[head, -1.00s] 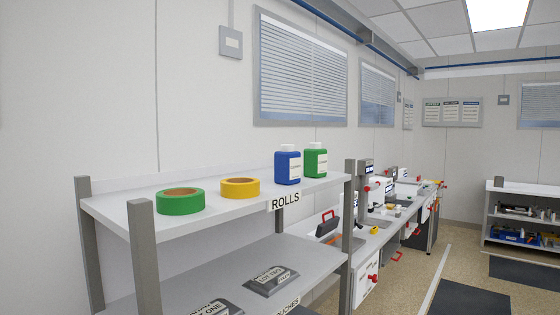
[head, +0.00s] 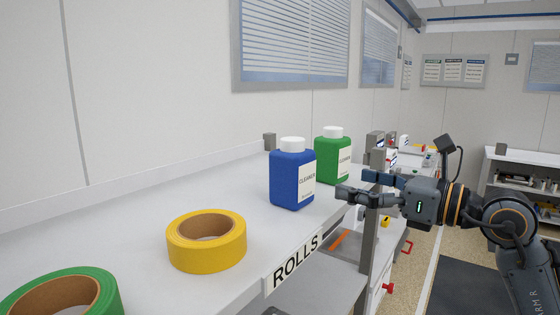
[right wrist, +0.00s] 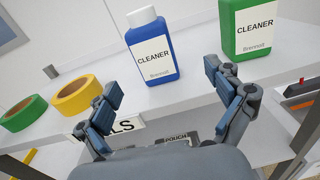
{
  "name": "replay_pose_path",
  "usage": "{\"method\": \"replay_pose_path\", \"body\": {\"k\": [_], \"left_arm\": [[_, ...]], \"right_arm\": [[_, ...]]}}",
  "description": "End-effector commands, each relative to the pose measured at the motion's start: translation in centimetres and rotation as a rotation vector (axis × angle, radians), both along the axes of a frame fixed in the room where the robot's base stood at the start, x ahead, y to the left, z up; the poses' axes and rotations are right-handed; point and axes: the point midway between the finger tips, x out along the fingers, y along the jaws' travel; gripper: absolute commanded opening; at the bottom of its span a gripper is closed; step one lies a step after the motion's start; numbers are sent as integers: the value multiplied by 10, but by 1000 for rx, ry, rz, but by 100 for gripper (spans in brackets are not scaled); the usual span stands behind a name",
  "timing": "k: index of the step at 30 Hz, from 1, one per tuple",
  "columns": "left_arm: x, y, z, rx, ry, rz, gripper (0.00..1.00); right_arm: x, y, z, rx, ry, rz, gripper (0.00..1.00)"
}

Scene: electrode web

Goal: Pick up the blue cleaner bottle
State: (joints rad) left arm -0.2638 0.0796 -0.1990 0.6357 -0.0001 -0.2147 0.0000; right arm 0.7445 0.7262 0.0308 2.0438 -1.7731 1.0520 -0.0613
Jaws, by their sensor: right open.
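The blue cleaner bottle (head: 292,178) stands upright on the top shelf, with a white cap and a white label. It also shows in the right wrist view (right wrist: 150,50), beyond the fingers. My right gripper (head: 352,184) is open and empty, to the right of the blue bottle and apart from it, off the shelf's front edge. In the right wrist view the gripper (right wrist: 165,90) has its two fingers spread, with the blue bottle between them in the picture. My left gripper is not in view.
A green cleaner bottle (head: 332,155) stands just behind and right of the blue one. A yellow tape roll (head: 206,241) and a green tape roll (head: 62,295) lie on the shelf (head: 130,240) at left. A grey post (head: 370,230) rises by the shelf's right end.

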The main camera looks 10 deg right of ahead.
Motion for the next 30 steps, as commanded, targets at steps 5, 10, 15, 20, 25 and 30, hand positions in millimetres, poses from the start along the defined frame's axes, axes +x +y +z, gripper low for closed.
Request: {"method": "replay_pose_path", "body": {"k": [5, 10, 15, 20, 25, 30], "left_arm": [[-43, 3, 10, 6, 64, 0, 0], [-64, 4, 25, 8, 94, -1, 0], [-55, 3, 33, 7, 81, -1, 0], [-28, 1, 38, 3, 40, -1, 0], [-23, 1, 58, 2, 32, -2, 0], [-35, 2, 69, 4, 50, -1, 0]], "right_arm": [[14, 14, 7, -15, -11, -5, 92], [40, 38, 8, -11, -9, -4, 92], [57, 54, 5, -11, -9, -5, 92], [64, 60, 5, -13, -8, -6, 92], [75, 76, 12, -10, -7, -3, 92], [91, 92, 11, -10, -7, -5, 92]]}}
